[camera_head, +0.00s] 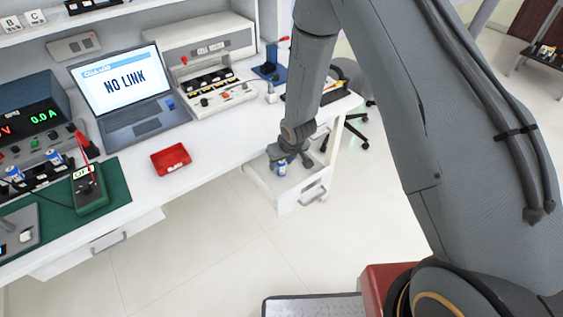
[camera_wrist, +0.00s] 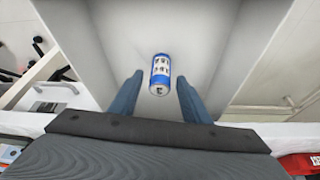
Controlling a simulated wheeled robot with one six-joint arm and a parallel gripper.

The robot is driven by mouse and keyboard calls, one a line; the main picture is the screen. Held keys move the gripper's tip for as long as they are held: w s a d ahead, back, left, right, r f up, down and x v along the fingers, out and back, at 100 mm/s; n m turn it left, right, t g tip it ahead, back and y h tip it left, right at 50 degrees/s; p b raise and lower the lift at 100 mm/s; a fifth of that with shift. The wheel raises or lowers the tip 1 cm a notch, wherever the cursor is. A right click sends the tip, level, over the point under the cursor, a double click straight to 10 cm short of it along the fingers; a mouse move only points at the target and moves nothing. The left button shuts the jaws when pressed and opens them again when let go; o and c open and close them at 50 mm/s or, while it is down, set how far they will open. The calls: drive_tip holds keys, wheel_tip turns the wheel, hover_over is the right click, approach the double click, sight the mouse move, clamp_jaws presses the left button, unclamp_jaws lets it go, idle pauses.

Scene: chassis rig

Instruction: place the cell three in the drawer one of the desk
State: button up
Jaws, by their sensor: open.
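A small blue and white cell (camera_wrist: 160,75) lies in the open drawer, on its white floor; its label is too small to read surely. It also shows in the head view (camera_head: 282,168), just under my gripper (camera_head: 290,158). In the wrist view my gripper (camera_wrist: 158,92) is open, with one blue finger on each side of the cell and a gap on both sides. The open drawer (camera_head: 291,205) is pulled out from the desk (camera_head: 215,140) at its right end, its front and handle facing the room.
A second drawer (camera_head: 100,245) with a handle sits under the desk's left part. The desktop holds a red tray (camera_head: 171,159), a laptop (camera_head: 125,95), a charger-like unit (camera_head: 210,85) and a green mat (camera_head: 112,190). The floor before the drawer is clear.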

drive_tip(key=v, duration=1.2)
drive_tip(key=s+d+r+m+h, duration=0.25)
drive_tip(key=s+d+r, duration=0.35)
drive_tip(key=d+r, duration=0.4)
drive_tip(key=s+d+r+m+g, duration=0.1)
drive_tip(key=s+d+r, duration=0.1)
drive_tip(key=s, duration=0.4)
drive_tip(key=s+d+r+m+g, duration=0.1)
drive_tip(key=s+d+r+g, duration=0.1)
drive_tip(key=s, duration=0.5)
drive_tip(key=shift+s+d+r+y, duration=0.2)
drive_tip(key=shift+d+r+y, duration=0.15)
drive_tip(key=shift+d+r, duration=0.5)
drive_tip(key=shift+m, duration=0.25)
